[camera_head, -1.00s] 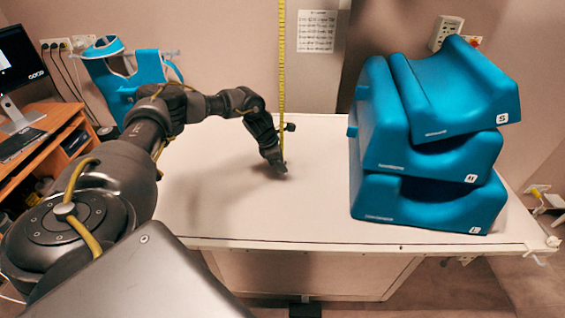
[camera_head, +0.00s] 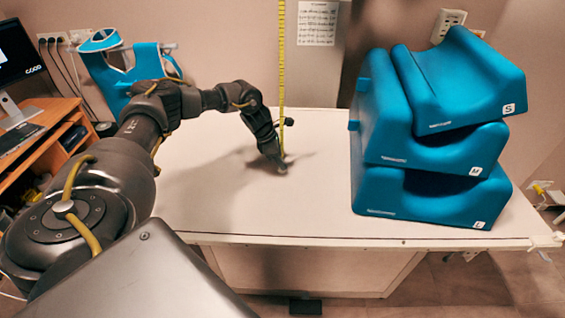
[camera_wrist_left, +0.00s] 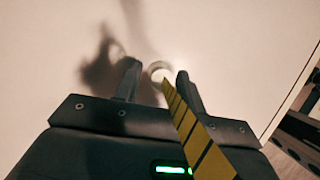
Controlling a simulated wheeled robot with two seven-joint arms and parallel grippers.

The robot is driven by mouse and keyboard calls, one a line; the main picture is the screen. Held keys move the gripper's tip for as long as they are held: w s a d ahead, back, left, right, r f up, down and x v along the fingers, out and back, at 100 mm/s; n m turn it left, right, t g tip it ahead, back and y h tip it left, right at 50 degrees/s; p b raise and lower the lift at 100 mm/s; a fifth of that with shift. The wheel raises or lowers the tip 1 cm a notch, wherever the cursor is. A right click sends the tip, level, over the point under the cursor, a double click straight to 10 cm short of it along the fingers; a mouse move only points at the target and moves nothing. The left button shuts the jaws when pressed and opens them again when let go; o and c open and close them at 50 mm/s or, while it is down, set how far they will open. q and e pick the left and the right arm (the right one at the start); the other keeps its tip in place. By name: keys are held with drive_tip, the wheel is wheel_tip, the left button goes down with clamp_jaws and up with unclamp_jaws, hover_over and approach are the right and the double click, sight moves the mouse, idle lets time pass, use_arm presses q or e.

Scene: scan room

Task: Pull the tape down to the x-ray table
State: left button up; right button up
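The yellow measuring tape (camera_head: 281,70) hangs taut and nearly vertical from above the picture, down to my left gripper (camera_head: 281,168). My left gripper is low over the white x-ray table (camera_head: 225,215), fingers pointing down. In the left wrist view, the striped tape (camera_wrist_left: 185,120) runs between the two fingers to a pale round end piece (camera_wrist_left: 160,71). Whether the end piece touches the table is hard to tell. My right gripper is out of view.
Blue stacked cushions (camera_head: 430,195) stand on the table's right part. A blue vest-like item (camera_head: 125,70) hangs at the back left wall. A wooden desk (camera_head: 45,135) with a monitor (camera_head: 15,60) stands at the left. The table's front middle is clear.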

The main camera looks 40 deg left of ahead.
use_arm(q)
drive_tip(key=b+v, duration=0.2)
drive_tip(key=v, duration=0.7)
drive_tip(key=shift+a, duration=0.1)
